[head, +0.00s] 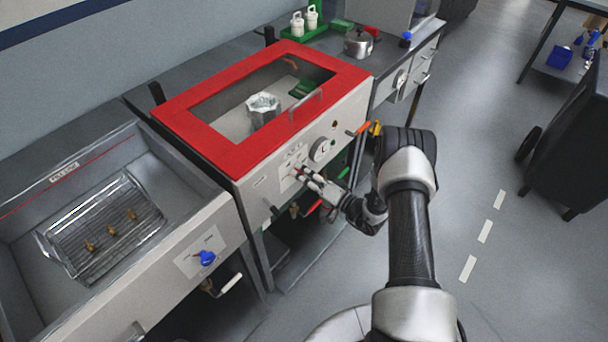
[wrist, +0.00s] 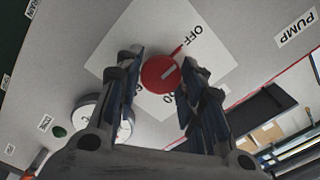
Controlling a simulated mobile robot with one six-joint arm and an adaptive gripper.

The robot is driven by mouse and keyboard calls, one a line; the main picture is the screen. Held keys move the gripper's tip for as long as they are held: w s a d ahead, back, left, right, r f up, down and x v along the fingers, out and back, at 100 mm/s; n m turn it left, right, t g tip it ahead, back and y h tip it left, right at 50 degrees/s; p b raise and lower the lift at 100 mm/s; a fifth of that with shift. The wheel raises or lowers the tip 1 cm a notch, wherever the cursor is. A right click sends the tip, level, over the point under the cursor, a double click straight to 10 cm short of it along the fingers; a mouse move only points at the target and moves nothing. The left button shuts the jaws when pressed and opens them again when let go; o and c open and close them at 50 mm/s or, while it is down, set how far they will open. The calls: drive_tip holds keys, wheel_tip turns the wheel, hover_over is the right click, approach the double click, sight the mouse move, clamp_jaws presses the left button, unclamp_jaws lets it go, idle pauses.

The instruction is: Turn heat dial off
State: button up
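The heat dial is a round red knob (wrist: 160,73) on a white label plate in the wrist view. A pale line on its face slants to the upper right, towards the word OFF and a red mark beside it. My gripper (wrist: 161,62) faces the panel with its two dark fingers on either side of the dial. The fingers are apart, with narrow gaps beside the knob; I cannot tell whether either touches it. In the head view my gripper (head: 301,175) is at the front panel of the red-topped machine (head: 200,128) and mostly hides the dial.
A round gauge (head: 321,150) sits right of my gripper on the panel. A green button (wrist: 59,132) and a PUMP label (wrist: 296,29) are also on the panel. An open wash basin with a blue knob (head: 206,257) stands at left.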

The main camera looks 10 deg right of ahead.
drive_tip(key=o, duration=0.3)
drive_tip(key=v, duration=1.2)
idle(0.3)
